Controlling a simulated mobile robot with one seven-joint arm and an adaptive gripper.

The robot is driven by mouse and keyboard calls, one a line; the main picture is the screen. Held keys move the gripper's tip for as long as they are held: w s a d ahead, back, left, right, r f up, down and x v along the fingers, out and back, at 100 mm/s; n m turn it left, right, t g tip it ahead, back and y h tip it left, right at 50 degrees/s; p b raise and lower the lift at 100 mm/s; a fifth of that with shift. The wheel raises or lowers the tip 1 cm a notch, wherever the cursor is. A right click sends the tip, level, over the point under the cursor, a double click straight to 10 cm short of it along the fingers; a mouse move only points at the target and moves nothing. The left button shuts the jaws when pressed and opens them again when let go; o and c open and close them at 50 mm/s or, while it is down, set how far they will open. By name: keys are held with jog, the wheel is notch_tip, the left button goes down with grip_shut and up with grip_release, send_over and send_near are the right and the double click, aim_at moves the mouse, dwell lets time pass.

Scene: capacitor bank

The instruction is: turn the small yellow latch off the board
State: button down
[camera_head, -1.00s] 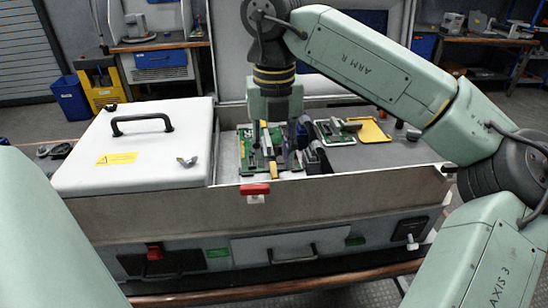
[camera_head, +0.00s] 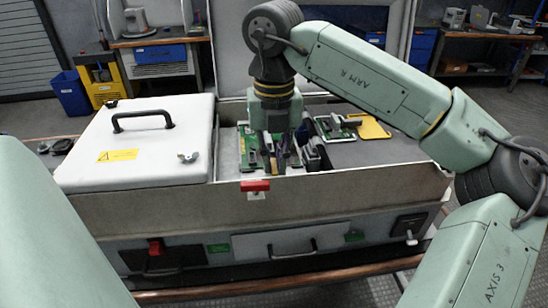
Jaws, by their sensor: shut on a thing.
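The green circuit board (camera_head: 250,158) lies in the open bay of the cabinet, right of the white lid. My gripper (camera_head: 277,168) points down over the board's right part, its fingers low at the board. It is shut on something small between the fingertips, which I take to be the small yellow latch. The latch itself is hidden by the fingers, so its turn angle cannot be told.
A white lid (camera_head: 135,150) with a black handle stands left of the bay. A red-handled fitting (camera_head: 255,186) sits on the front wall. A second small board (camera_head: 335,127) and a yellow plate (camera_head: 372,128) lie to the right on the grey surface.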

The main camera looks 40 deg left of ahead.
aim_at(274, 165)
dwell(0.6)
jog(key=n+b, duration=0.1)
jog(key=n, duration=0.4)
jog(key=shift+n, duration=0.4)
jog(key=n, duration=0.5)
jog(key=shift+b, duration=0.3)
jog(key=n, duration=0.7)
jog(key=shift+n, duration=0.3)
jog(key=c, duration=1.7)
grip_release()
jog(key=shift+o, duration=0.2)
notch_tip(274, 165, up, 12)
